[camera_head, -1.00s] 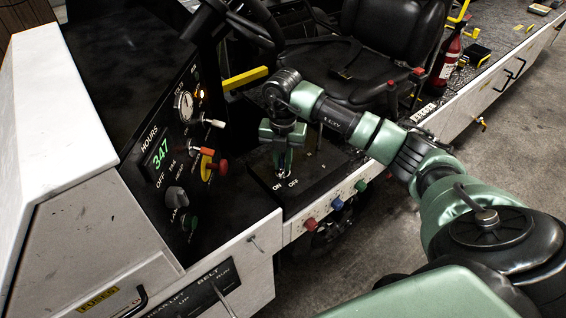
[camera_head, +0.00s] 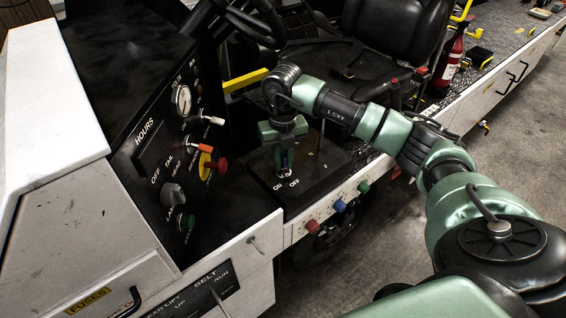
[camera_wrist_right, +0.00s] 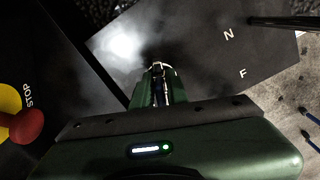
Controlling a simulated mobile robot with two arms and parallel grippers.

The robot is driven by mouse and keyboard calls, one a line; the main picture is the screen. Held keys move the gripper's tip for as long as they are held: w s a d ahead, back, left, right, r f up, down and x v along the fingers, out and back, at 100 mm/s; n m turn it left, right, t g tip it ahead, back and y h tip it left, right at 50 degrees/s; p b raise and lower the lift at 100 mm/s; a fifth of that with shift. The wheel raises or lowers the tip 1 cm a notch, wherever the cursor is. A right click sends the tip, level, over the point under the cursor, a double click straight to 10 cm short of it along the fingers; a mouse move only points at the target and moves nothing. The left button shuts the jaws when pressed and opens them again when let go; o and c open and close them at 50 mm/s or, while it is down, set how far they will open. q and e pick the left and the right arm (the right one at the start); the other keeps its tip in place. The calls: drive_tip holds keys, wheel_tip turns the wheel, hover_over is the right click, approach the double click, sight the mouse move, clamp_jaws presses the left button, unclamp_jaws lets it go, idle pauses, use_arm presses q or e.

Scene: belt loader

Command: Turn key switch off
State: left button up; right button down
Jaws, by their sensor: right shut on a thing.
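The key switch (camera_head: 285,174) sits on the black console top behind the ON and OFF labels, mostly covered by my right gripper (camera_head: 284,165). That gripper points down over it and is shut on the key. In the right wrist view the gripper (camera_wrist_right: 158,76) closes around the small key (camera_wrist_right: 158,90), with a pale ring at the fingertips. The exact angle of the key is hard to tell. The hours display (camera_head: 153,156) on the side panel is dark. My left gripper is not in view.
Left of the gripper, the panel holds a gauge (camera_head: 182,100), a red knob on a yellow base (camera_head: 220,166) and other switches. Red, blue and green knobs line the console's front edge (camera_head: 310,215). The seat (camera_head: 390,45) and steering wheel (camera_head: 250,22) are behind.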

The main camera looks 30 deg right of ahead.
drive_tip(key=shift+n+b, duration=0.85)
drive_tip(key=shift+n, duration=0.85)
drive_tip(key=shift+r+n, duration=0.1)
drive_tip(key=shift+n, duration=0.4)
drive_tip(key=c, duration=1.4)
unclamp_jaws()
drive_tip(key=shift+a, duration=0.1)
wheel_tip(320, 180, up, 8)
drive_tip(key=shift+f+b, duration=0.1)
drive_tip(key=shift+b, duration=0.65)
